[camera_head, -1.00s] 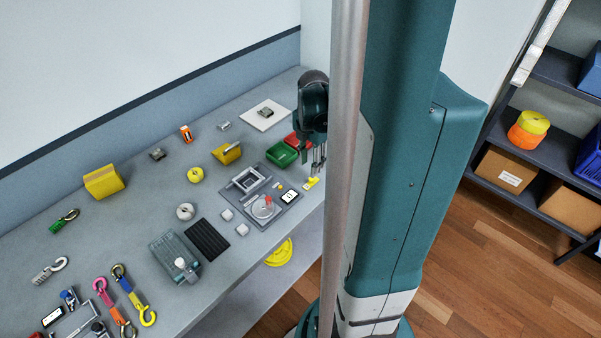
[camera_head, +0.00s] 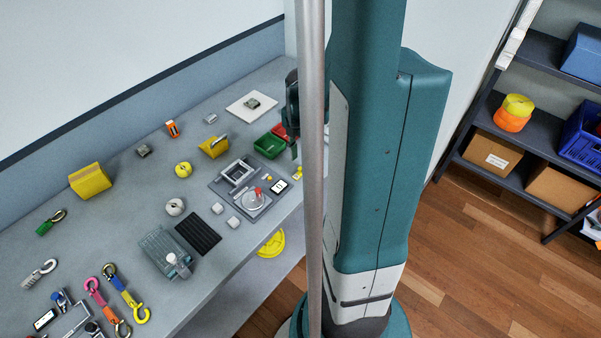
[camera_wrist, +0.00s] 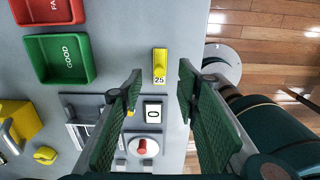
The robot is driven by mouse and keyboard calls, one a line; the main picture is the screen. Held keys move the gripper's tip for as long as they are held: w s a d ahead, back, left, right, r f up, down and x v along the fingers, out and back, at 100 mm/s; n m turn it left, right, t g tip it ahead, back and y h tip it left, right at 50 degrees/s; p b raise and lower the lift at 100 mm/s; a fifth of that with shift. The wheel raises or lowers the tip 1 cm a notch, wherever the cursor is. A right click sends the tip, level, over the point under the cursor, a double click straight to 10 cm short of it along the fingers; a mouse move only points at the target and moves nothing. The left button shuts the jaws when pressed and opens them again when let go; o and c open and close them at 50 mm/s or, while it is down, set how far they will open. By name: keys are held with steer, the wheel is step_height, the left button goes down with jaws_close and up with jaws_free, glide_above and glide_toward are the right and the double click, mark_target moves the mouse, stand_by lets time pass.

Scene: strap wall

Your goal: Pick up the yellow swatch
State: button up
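The yellow swatch (camera_wrist: 160,60) lies near the bench's edge in the wrist view, with a small white label reading 25 at its lower end. In the head view only a small part of the swatch (camera_head: 298,173) shows beside the grey pole. My gripper (camera_wrist: 160,82) is open and empty in the wrist view. Its two green-padded fingers stand apart, left and right of the swatch's line. The swatch appears beyond the fingertips, not between them. In the head view the pole hides most of the gripper.
A green GOOD tray (camera_wrist: 67,58) and a red tray (camera_wrist: 48,10) are left of the swatch. A white display reading 0 (camera_wrist: 153,110) and a red knob (camera_wrist: 142,146) lie below it. The bench's edge is close on the right, with floor beyond.

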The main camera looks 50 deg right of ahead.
mark_target(300, 171)
steer(key=shift+f, duration=0.1)
stand_by(0.3)
steer(key=shift+a+f+b, duration=0.1)
steer(key=shift+f+b, duration=0.35)
steer(key=shift+f, duration=2.1)
jaws_close()
